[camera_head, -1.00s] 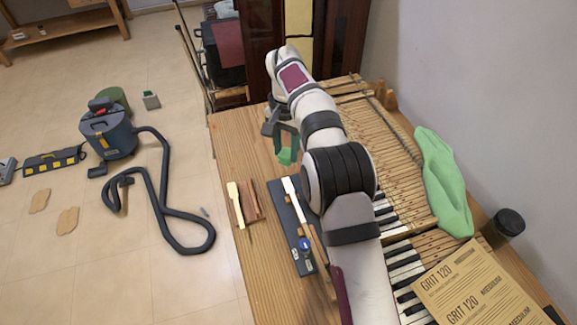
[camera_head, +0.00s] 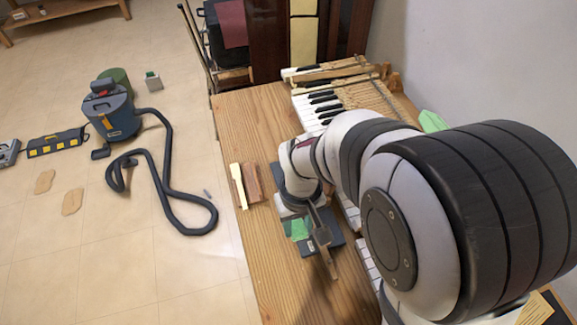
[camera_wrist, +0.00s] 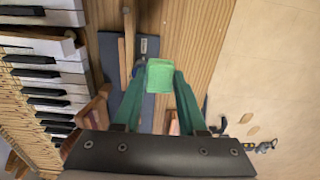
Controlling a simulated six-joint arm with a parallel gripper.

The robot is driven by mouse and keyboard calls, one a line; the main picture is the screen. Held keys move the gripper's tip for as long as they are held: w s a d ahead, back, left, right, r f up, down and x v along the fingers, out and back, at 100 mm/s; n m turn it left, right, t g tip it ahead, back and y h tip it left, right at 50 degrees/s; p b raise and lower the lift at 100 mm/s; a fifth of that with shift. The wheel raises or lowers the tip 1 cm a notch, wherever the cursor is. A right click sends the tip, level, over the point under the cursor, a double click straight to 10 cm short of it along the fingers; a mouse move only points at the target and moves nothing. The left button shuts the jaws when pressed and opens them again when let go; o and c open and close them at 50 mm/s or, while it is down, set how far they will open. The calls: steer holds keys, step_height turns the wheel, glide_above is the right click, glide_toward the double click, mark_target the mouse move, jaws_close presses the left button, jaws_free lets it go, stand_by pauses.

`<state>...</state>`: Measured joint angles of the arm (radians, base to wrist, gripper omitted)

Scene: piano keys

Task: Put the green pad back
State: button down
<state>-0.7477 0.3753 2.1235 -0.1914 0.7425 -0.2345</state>
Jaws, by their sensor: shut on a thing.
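A green pad (camera_wrist: 160,76) shows as a small block between the fingertips of my gripper (camera_wrist: 160,92) in the wrist view. The teal fingers are shut on its two sides. Below it in that view lies a dark grey board (camera_wrist: 109,56) with a wooden key stick (camera_wrist: 129,35) along it. I cannot tell how high the pad is above the board. In the head view my arm hides most of the board, and only a bit of green (camera_head: 298,230) shows at my gripper.
Piano keys (camera_wrist: 38,75) lie left of the board in the wrist view. Reddish wooden blocks with a pale strip (camera_head: 246,185) lie on the wooden table (camera_head: 250,120). A light green cloth (camera_head: 432,121) is mostly behind my arm. A vacuum cleaner (camera_head: 113,120) stands on the floor.

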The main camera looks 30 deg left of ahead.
steer(key=a+f, duration=0.1)
steer(key=a, duration=0.1)
steer(key=s+a+f, duration=0.1)
steer(key=a, duration=0.1)
steer(key=s+a+f, duration=0.1)
steer(key=a+f, duration=0.1)
steer(key=shift+s, duration=0.25)
steer(key=shift+a+f, duration=0.15)
steer(key=shift+f, duration=0.95)
steer(key=shift+a+f, duration=0.15)
steer(key=shift+f, duration=0.9)
steer(key=shift+f, duration=0.1)
steer(key=shift+c, duration=2.3)
jaws_free()
